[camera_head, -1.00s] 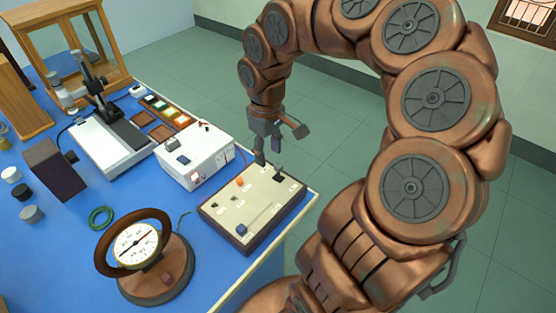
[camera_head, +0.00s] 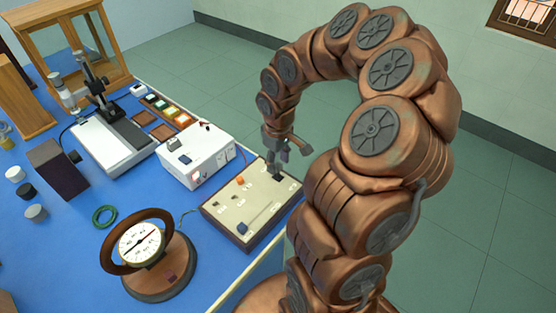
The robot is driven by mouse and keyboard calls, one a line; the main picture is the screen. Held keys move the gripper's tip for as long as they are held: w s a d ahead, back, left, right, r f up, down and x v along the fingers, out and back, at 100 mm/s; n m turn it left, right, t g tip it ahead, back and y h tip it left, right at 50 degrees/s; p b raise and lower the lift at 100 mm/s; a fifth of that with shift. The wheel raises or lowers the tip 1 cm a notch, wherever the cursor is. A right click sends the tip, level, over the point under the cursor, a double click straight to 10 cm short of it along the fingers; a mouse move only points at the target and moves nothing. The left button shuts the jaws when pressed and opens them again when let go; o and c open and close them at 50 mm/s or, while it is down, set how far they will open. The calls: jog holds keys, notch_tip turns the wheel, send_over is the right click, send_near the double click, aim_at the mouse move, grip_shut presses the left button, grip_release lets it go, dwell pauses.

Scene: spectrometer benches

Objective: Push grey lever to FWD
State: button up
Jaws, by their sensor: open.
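The cream-topped lever panel (camera_head: 222,206) sits at the right front edge of the blue table. A dark grey lever (camera_head: 279,177) stands near its far right corner. An orange knob (camera_head: 240,181) and a blue knob (camera_head: 242,229) are on the same panel, with small white labels too small to read. My gripper (camera_head: 287,160) is open above the panel's far right corner. One finger points down right beside the grey lever and partly overlaps it; I cannot tell whether they touch. The other finger is splayed out to the right.
A white power box (camera_head: 205,160) stands just behind the panel. A round dial meter (camera_head: 142,242) is at the front left, with a green coil (camera_head: 104,215) near it. A microscope-like stand (camera_head: 100,120) and wooden case (camera_head: 75,40) are farther back. The floor right of the table is clear.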

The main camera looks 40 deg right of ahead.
jog(key=shift+f, duration=0.3)
jog(key=shift+c, duration=0.3)
grip_shut()
